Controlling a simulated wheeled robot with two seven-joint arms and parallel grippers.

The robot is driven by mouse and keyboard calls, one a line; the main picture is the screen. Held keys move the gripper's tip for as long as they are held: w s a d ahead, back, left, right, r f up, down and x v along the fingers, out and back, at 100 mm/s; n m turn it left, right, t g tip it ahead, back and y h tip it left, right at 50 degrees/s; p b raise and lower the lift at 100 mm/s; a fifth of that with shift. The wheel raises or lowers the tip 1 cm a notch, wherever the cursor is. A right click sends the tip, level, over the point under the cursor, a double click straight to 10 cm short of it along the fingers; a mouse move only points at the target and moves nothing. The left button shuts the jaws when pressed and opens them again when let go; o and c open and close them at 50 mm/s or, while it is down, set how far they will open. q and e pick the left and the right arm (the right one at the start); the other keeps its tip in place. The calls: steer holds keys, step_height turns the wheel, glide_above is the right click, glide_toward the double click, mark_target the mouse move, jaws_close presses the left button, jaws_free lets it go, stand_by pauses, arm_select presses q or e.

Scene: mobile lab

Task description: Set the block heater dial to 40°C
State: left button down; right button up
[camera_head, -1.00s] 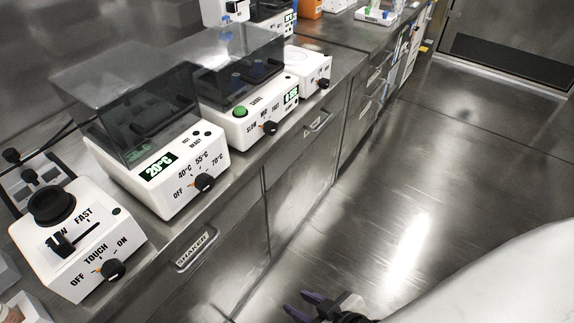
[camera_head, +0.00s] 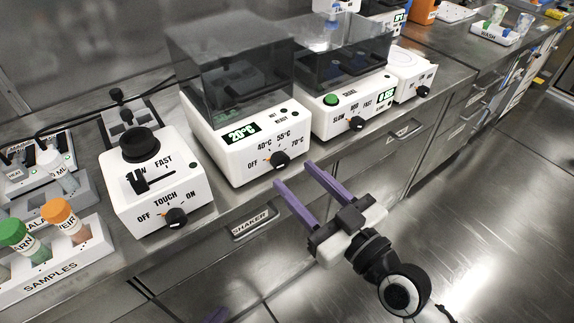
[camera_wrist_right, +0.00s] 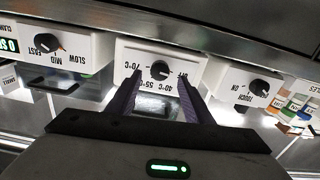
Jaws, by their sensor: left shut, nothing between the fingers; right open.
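The block heater (camera_head: 225,150) is a white box with a dark clear cover, and its display reads 20°C. Its black dial (camera_head: 280,161) is on the sloped front, among the marks OFF, 40°C, 55°C and 70°C. An orange mark shows on the OFF side of the dial; its exact setting is hard to read. My right gripper (camera_head: 296,175) is open and empty in front of the heater. In the right wrist view the dial (camera_wrist_right: 159,70) lies between the fingertips in the picture, with no visible contact.
A vortex mixer (camera_head: 155,190) with a TOUCH dial stands left of the heater, and a shaker (camera_head: 345,110) stands right. A samples rack (camera_head: 60,265) with capped tubes is at the front left. Drawers line the bench front, with open floor beyond.

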mark_target(284, 164)
steer(key=shift+x, duration=2.35)
steer(key=shift+d, duration=0.1)
steer(key=c, duration=1.1)
